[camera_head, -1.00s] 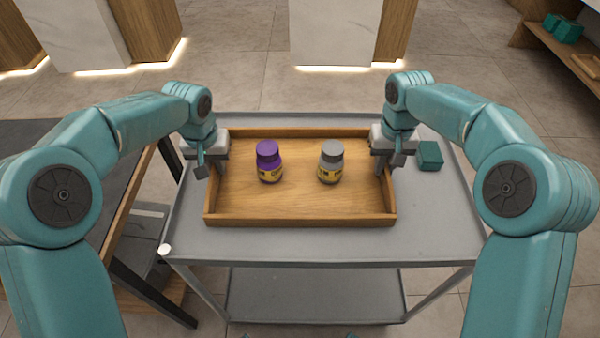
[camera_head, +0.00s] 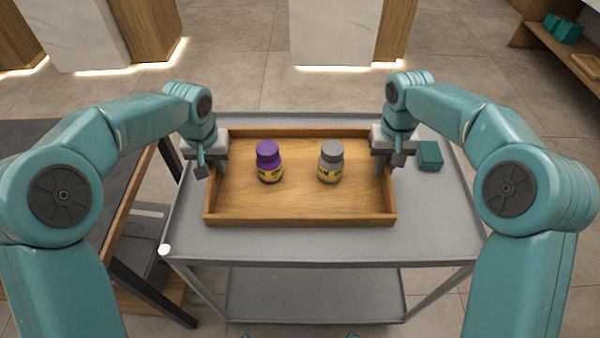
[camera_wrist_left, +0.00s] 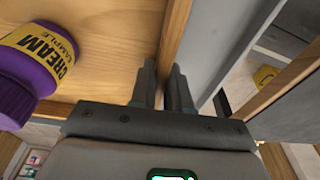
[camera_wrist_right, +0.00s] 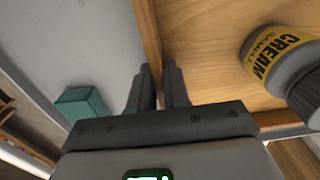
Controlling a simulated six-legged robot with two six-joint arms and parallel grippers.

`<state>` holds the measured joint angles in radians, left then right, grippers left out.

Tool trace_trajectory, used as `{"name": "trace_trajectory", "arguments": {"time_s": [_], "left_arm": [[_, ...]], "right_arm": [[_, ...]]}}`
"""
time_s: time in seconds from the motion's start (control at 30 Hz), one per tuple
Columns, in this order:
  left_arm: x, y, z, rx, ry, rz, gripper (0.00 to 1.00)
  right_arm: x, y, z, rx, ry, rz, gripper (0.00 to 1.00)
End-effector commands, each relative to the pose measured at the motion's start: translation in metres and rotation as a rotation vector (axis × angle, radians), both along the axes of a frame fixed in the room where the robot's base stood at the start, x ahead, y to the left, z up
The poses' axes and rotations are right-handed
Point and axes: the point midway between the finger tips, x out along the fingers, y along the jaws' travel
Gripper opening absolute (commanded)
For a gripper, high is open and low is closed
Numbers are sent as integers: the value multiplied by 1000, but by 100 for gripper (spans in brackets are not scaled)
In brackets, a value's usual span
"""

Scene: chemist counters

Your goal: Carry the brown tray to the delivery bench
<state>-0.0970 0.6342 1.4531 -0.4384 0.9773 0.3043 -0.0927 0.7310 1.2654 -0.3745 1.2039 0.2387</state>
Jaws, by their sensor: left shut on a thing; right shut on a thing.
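The brown wooden tray (camera_head: 300,218) is on the top of a grey cart, in the middle of the head view. Inside it stand a purple jar (camera_head: 268,163) on the left and a grey-lidded jar (camera_head: 330,163) on the right, apart and upright. My left gripper (camera_head: 207,168) is shut on the tray's left wall; the wall runs between its fingers in the left wrist view (camera_wrist_left: 167,90). My right gripper (camera_head: 386,168) is shut on the tray's right wall, also between its fingers in the right wrist view (camera_wrist_right: 158,88). Both labels read "CREAM".
The grey cart (camera_head: 340,246) has a lower shelf. A teal box (camera_head: 430,156) sits on it, right of the tray. A dark-topped table (camera_head: 60,145) stands close at left. White and wood counters (camera_head: 335,30) are at the back; a shelf with teal boxes (camera_head: 565,30) is far right.

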Motion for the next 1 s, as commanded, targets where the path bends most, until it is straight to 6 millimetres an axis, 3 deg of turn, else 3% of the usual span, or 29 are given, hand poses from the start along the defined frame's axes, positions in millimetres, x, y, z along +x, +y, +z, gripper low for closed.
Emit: {"name": "trace_trajectory", "arguments": {"time_s": [0.27,0.7,1.0], "left_arm": [[1,0,8,0,-4,0,0],[1,0,49,0,-3,0,0],[1,0,51,0,-3,0,0]], "right_arm": [[1,0,7,0,-4,-1,0],[0,0,49,0,-2,-1,0],[0,0,51,0,-2,-1,0]]}}
